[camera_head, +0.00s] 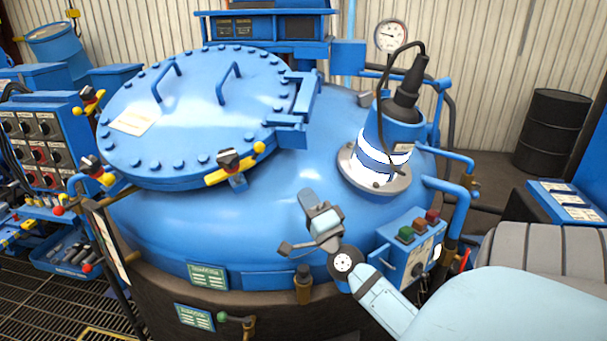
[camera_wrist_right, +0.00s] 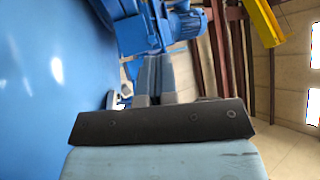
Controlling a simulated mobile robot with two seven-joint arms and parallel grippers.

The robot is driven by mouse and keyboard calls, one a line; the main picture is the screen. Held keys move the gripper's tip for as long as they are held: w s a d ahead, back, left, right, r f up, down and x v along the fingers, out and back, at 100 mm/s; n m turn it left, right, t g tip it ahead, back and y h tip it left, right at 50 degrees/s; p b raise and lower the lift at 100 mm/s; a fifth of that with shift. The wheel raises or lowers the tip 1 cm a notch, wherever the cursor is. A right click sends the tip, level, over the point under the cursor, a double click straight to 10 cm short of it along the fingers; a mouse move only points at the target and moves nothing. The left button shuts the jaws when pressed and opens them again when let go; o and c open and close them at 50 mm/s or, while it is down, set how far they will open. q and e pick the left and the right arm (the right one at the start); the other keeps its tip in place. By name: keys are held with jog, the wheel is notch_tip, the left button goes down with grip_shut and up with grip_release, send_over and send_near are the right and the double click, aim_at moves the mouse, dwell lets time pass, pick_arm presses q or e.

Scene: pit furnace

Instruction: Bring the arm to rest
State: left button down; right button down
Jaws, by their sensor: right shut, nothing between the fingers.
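My right gripper (camera_head: 307,198) is in front of the large blue furnace vessel (camera_head: 250,215), above the lower part of its dome in the head view. My right arm comes in from the lower right and bends up at a round joint. In the right wrist view my right gripper (camera_wrist_right: 153,75) has its two grey fingers together, with nothing between them. I cannot tell exactly how far the fingers are from the vessel. My left arm and gripper are not in view.
The round lid (camera_head: 200,110) lies on the vessel at left. A cylindrical unit (camera_head: 388,140) stands on the dome at right. A small button box (camera_head: 410,247) is close beside my right arm. A control panel (camera_head: 42,145) stands at far left, a black drum (camera_head: 552,130) at back right.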

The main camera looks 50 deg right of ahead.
dwell(0.4)
jog(key=s+a+f+n+g+y+p, duration=0.1)
jog(key=a+f+n+g+y+p, duration=0.3)
jog(key=a+f+n+y, duration=0.8)
jog(key=s+a+f+n+g, duration=0.3)
jog(key=s+a+f+n, duration=0.2)
jog(key=a+f, duration=0.4)
jog(key=s+a+f+n+g, duration=0.4)
jog(key=s+a+f, duration=0.2)
jog(key=a+f, duration=0.3)
jog(key=shift+s+a+f+n+h, duration=0.25)
jog(key=shift+s+a+n+h, duration=0.15)
jog(key=shift+a, duration=0.65)
